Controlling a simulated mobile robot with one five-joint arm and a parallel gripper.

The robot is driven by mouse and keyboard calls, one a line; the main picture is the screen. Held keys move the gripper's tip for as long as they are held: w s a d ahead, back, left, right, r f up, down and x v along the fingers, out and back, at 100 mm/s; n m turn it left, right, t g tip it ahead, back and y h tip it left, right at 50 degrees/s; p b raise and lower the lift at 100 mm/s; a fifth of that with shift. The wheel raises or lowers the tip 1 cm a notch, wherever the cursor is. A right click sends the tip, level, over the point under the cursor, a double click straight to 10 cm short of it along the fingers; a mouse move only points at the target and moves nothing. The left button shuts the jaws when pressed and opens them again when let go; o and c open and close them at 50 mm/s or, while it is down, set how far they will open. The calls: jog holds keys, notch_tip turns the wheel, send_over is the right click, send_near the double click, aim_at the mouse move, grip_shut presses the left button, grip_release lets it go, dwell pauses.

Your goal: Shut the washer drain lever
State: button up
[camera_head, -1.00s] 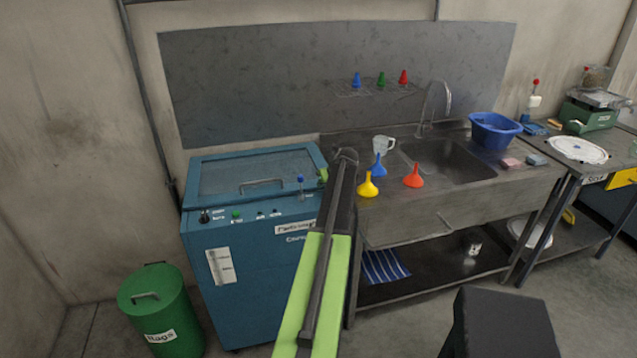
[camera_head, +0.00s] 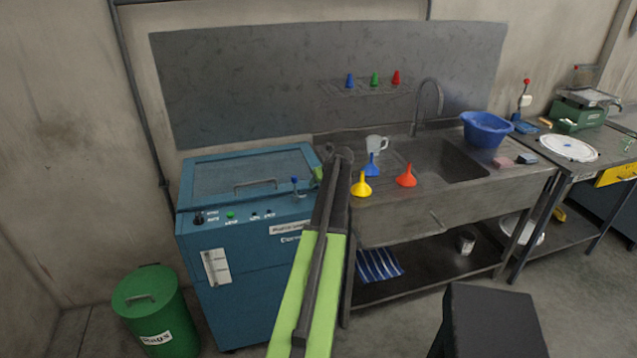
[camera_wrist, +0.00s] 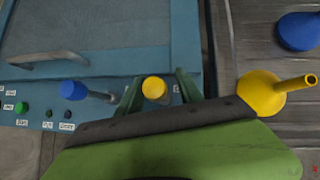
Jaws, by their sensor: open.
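The washer (camera_head: 245,238) is a blue cabinet with a closed, handled lid, left of the sink. A lever with a blue knob (camera_head: 295,181) stands at its front top edge; the blue knob also shows in the wrist view (camera_wrist: 73,90), on a grey stem. A yellow round knob (camera_wrist: 153,88) shows at the washer's right front in the wrist view; my arm hides it in the head view. I cannot read which is the drain lever. My gripper (camera_wrist: 159,84) is open, its green fingers either side of the yellow knob in the picture; contact cannot be told.
A yellow funnel (camera_head: 361,187) stands just right of my gripper on the sink board, with a blue funnel (camera_head: 372,167) and an orange-red funnel (camera_head: 407,177) close by. A green bin (camera_head: 155,310) stands left of the washer.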

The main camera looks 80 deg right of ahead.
jog(key=p+v, duration=1.1)
jog(key=v, duration=0.5)
jog(key=shift+r, duration=0.15)
